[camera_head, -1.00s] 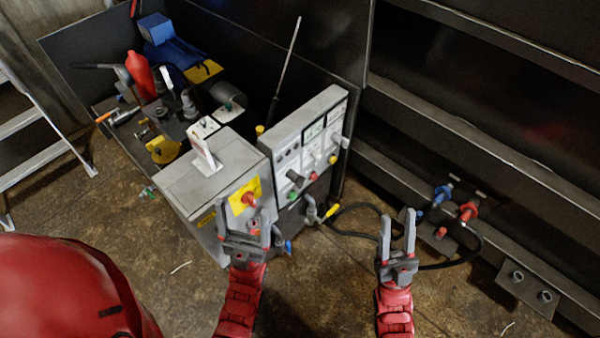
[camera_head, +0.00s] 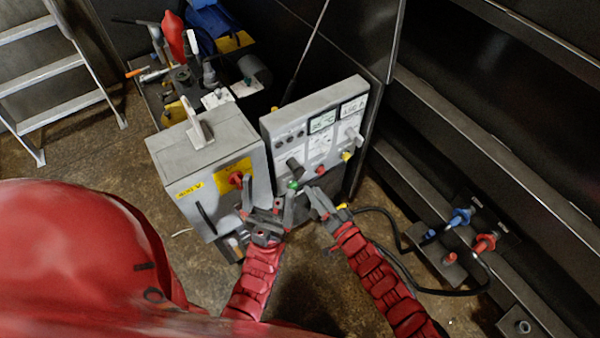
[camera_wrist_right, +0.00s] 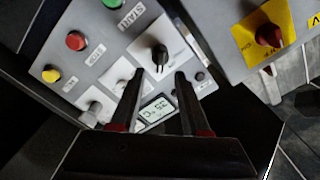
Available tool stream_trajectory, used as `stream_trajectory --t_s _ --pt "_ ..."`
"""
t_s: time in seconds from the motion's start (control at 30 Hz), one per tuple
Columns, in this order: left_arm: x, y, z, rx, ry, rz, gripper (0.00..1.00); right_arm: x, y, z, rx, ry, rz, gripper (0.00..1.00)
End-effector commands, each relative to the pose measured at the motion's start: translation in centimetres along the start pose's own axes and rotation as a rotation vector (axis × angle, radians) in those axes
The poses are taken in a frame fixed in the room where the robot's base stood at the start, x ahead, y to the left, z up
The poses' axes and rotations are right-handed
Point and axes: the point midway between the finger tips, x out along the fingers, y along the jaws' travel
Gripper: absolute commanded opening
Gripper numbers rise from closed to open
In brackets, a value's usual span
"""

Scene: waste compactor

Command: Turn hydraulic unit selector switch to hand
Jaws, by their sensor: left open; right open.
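The grey control panel (camera_head: 280,125) carries a black selector knob (camera_head: 295,167) and a grey lever knob (camera_head: 353,135). Their labels are too small to read, so I cannot tell which is the hydraulic selector. My right gripper (camera_head: 318,194) is open and empty, in front of the panel's lower part. In the right wrist view the black knob (camera_wrist_right: 159,55) on its white plate lies beyond and between the open fingertips (camera_wrist_right: 157,75); contact is not visible. My left gripper (camera_head: 267,190) is open and empty, in front of the grey box beside the panel.
The panel has green (camera_head: 293,185), red (camera_head: 320,170) and yellow (camera_head: 346,156) buttons. The box (camera_head: 205,155) has a red rotary switch (camera_head: 236,179) on a yellow plate. Black hoses (camera_head: 385,212) and couplings lie at right. Cluttered machinery stands behind the box.

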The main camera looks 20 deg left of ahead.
Motion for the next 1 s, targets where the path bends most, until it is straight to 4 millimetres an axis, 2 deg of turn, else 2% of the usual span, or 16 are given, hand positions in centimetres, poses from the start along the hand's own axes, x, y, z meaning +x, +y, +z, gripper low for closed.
stream_trajectory --t_s 0.03,0.1,0.33,0.6,0.87,1.0 --pt "0.1 0.0 0.0 0.000 0.000 0.000 0.85 1.4 -0.2 -0.2 -0.001 0.002 -0.005 0.46" --pt "0.1 0.0 0.0 0.000 0.000 0.000 0.85 2.9 -0.2 -0.1 0.001 0.001 -0.002 0.46" --pt "0.2 0.0 0.0 0.000 0.000 0.000 0.85 6.7 -0.2 -0.1 0.000 0.003 -0.004 0.46" --pt "0.2 0.0 0.0 0.000 0.000 0.000 0.85 8.2 -0.1 0.0 -0.001 0.001 -0.003 0.46" --pt "0.2 0.0 0.0 0.000 0.000 0.000 0.85 8.3 -0.1 -0.1 -0.001 0.002 -0.002 0.46" --pt "0.2 0.0 0.0 0.000 0.000 0.000 0.85 8.2 -0.1 -0.1 -0.001 0.002 -0.002 0.23"
